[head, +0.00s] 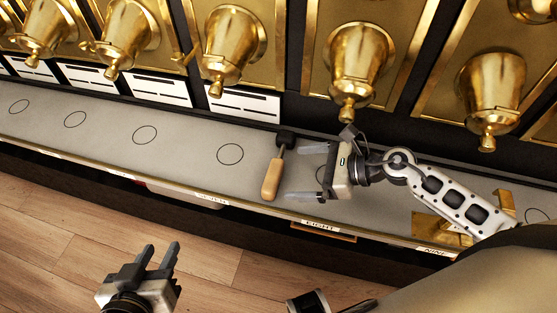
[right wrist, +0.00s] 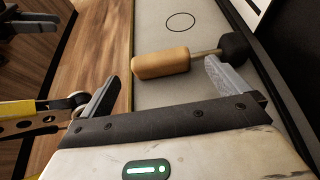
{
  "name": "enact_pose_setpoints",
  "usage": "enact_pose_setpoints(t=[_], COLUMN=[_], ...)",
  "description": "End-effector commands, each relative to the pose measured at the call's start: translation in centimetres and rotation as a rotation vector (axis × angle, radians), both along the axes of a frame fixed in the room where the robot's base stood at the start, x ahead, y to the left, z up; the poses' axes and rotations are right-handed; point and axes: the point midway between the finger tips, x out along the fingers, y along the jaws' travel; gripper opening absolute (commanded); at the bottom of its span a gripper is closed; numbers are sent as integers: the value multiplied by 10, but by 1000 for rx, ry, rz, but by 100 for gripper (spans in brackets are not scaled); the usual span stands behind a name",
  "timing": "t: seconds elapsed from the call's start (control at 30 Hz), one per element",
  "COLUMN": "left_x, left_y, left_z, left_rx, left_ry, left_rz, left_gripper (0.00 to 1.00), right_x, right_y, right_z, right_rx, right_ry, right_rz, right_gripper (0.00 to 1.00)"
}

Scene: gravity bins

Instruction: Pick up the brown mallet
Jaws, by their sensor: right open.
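The mallet (head: 273,176) lies on the grey shelf, with a light brown wooden handle and a black head toward the back. In the right wrist view the mallet (right wrist: 162,63) lies just beyond the fingers, its handle toward the left and its head at the right. My right gripper (head: 300,171) is open and empty, just to the right of the mallet, with its fingers pointing at it. Its fingers also show in the right wrist view (right wrist: 158,92). My left gripper (head: 159,258) is over the wooden floor, in front of the shelf, with its fingers apart and nothing between them.
The grey shelf (head: 190,140) has several drawn circles and a raised front edge with labels. Gold bins with spouts (head: 233,45) hang above its back. A gold bracket-like piece (head: 440,228) lies at the right, near my right arm. The shelf left of the mallet is clear.

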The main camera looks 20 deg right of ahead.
Motion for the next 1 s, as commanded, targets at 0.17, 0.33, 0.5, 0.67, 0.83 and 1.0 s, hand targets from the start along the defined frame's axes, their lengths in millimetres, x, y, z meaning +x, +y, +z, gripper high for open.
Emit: enact_pose_setpoints(t=[0.17,0.33,0.5,0.67,0.83,1.0], left_x=[-1,0,1,1,1,1], left_y=[0,0,0,0,0,0], left_z=[-1,0,0,1,1,2], left_rx=[1,1,1,1,0,0], left_ry=[6,5,2,1,-1,-2], left_rz=[1,1,1,1,1,0], left_gripper=[36,36,36,36,36,36], right_x=[8,20,25,24,24,25], right_y=[15,34,41,41,41,41], right_z=[-7,-19,-24,-24,-24,-23], right_rx=[6,5,1,1,1,2], right_ry=[0,0,1,1,1,-1], right_rz=[0,-2,-1,-1,-1,-1], right_gripper=[100,100,100,100,58,48])
